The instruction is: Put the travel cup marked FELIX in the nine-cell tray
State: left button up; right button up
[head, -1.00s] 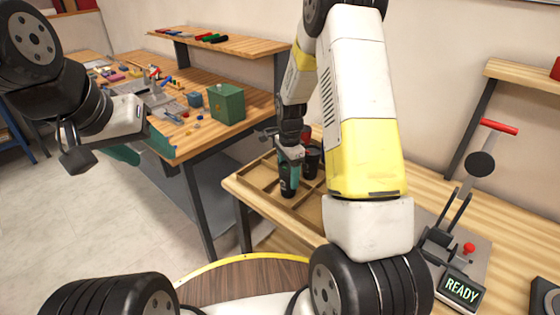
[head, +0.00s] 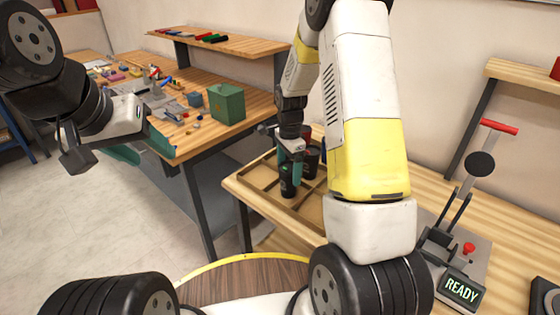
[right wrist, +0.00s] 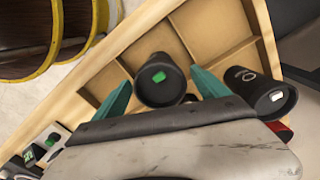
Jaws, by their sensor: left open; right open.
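A dark travel cup (head: 287,184) stands upright at the front part of the wooden nine-cell tray (head: 249,180). In the right wrist view this cup (right wrist: 158,82) shows a dark top with a green patch, and tray dividers (right wrist: 190,50) lie around it. I cannot read a name on it. My right gripper (head: 291,165) is open, with its teal fingers on either side of the cup; they also show in the right wrist view (right wrist: 160,92). My left gripper (head: 140,146) is open and empty over the floor at left.
A second dark cup (head: 312,162) stands close behind the first; a dark cup with a white mark (right wrist: 258,90) is right of my fingers. The marker machine (head: 462,250) with a READY display stands at right. A green box (head: 226,104) sits on the back bench.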

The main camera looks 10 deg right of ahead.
jog(key=s+r+n+t, duration=0.1)
jog(key=s+r+n, duration=0.3)
jog(key=r, duration=1.4)
jog(key=s+r+n+t, duration=0.1)
jog(key=s+r+n, duration=0.2)
jog(key=s, duration=0.3)
jog(key=s+a+r+n+t+y, duration=0.1)
jog(key=s+r+n+t, duration=0.1)
jog(key=s, duration=0.5)
jog(key=s+a+r+n+t+y, duration=0.1)
jog(key=s+r+n+t, duration=0.1)
jog(key=s+r+n, duration=0.2)
jog(key=s+n, duration=0.2)
jog(key=s, duration=0.1)
jog(key=shift+s+a+r+n, duration=0.15)
jog(key=shift+s+r+n, duration=0.05)
jog(key=shift+n, duration=0.1)
